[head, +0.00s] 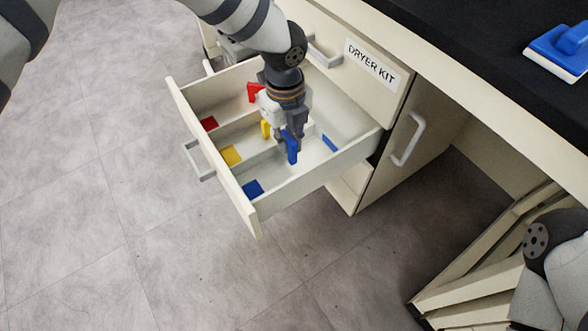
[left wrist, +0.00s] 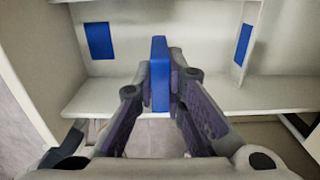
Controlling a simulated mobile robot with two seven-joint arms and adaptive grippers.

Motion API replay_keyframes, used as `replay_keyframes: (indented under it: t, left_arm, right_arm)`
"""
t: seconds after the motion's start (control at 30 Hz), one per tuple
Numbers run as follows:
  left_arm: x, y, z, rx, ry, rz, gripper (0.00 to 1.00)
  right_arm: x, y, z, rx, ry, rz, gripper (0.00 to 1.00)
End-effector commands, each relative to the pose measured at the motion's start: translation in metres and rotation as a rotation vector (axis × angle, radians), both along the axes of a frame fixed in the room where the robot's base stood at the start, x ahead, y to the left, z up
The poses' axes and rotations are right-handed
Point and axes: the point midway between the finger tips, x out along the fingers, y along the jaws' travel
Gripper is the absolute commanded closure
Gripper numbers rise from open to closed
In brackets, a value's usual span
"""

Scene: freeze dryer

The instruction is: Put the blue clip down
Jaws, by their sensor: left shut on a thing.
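The blue clip (head: 291,148) is in my left gripper (head: 290,138), over the near compartment of the open drawer (head: 247,207). In the left wrist view the blue clip (left wrist: 160,75) stands upright between the two fingertips of the left gripper (left wrist: 161,82). I cannot tell whether the clip touches the drawer floor. A blue square (head: 253,188) marks the front end of that compartment; it also shows in the left wrist view (left wrist: 99,40). My right gripper is not in view.
A red clip (head: 254,92) and a yellow clip (head: 265,128) stand in other compartments, with a red square (head: 209,124) and a yellow square (head: 231,155). Low dividers separate them. A blue-and-white object (head: 560,48) lies on the black counter (head: 480,45).

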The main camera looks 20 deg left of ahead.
Motion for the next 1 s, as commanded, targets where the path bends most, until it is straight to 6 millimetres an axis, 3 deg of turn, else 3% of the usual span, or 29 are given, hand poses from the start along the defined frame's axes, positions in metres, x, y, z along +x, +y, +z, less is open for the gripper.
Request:
replay_keyframes:
  t: [0.03, 0.4, 0.73, 0.77, 0.83, 1.0]
  left_arm:
    - [-0.001, 0.0, -0.015, 0.001, 0.004, 0.001, 1.0]
    - [-0.001, 0.0, -0.07, 0.0, 0.001, 0.003, 1.0]
    - [0.0, 0.0, -0.072, 0.001, -0.001, 0.003, 1.0]
    - [0.0, 0.0, -0.073, 0.001, -0.001, 0.003, 0.87]
    - [0.0, 0.0, -0.072, 0.0, -0.001, 0.003, 0.71]
    - [0.0, 0.0, -0.072, 0.0, -0.001, 0.003, 0.69]
  right_arm:
    - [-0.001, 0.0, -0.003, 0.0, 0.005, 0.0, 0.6]
    - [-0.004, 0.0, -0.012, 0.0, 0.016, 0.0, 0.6]
    - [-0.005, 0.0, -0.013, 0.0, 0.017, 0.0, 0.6]
    - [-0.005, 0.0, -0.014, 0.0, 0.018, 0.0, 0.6]
    - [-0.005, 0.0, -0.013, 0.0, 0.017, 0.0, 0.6]
    - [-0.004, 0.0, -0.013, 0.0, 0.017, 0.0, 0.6]
